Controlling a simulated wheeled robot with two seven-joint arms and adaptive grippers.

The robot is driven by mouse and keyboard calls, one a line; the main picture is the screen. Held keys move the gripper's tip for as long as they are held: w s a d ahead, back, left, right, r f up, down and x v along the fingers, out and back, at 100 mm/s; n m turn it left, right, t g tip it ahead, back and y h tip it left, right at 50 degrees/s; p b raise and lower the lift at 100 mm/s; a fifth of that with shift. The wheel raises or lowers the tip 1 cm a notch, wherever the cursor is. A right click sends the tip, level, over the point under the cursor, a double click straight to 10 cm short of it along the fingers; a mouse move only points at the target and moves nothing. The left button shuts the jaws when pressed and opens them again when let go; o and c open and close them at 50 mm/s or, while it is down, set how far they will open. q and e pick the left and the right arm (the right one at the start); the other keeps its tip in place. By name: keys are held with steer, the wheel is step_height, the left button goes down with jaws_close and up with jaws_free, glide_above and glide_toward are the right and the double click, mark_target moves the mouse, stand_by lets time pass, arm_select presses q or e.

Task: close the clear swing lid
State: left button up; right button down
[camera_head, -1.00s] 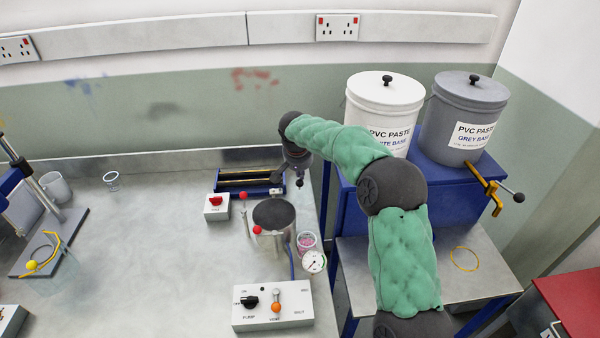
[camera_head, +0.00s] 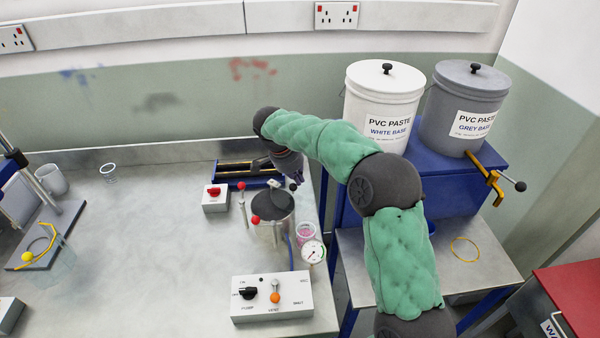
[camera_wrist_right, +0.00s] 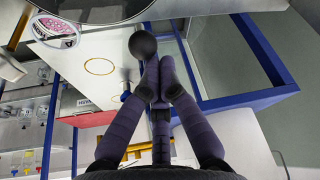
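The round metal pot (camera_head: 266,230) stands near the bench's right end, its dark round top showing. The clear lid is hard to make out over it, so I cannot tell its exact angle. A black ball knob (camera_head: 293,187) shows at the pot's back right, and in the right wrist view the knob (camera_wrist_right: 142,43) is just beyond my fingertips. My right gripper (camera_head: 294,176) is behind and above the pot. In the wrist view its fingertips (camera_wrist_right: 158,82) are together with nothing visible between them, close to the knob; contact is unclear. My left gripper is out of view.
Red-tipped posts (camera_head: 255,219) stand at the pot's left. A pressure gauge (camera_head: 313,252) and a pink-filled cup (camera_head: 305,234) are at its right. A control box (camera_head: 271,298) lies in front, a red-switch box (camera_head: 215,197) to the left. The bench's middle is clear.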

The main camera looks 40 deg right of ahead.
mark_target(288, 202)
steer(key=a+m, duration=0.1)
steer(key=a+m+g, duration=0.1)
steer(key=m, duration=0.1)
steer(key=shift+s+a+p, duration=0.15)
steer(key=shift+s+p, duration=0.2)
steer(key=a+m+p, duration=0.1)
steer(key=a+m, duration=0.1)
steer(key=shift+s+r+m+g, duration=0.1)
steer(key=shift+m+g, duration=0.2)
steer(key=shift+g, duration=0.1)
steer(key=shift+a+m+g+y+p, duration=0.3)
steer(key=shift+a+m+y+p, duration=0.1)
steer(key=shift+a+m, duration=0.45)
steer(key=shift+a, duration=0.35)
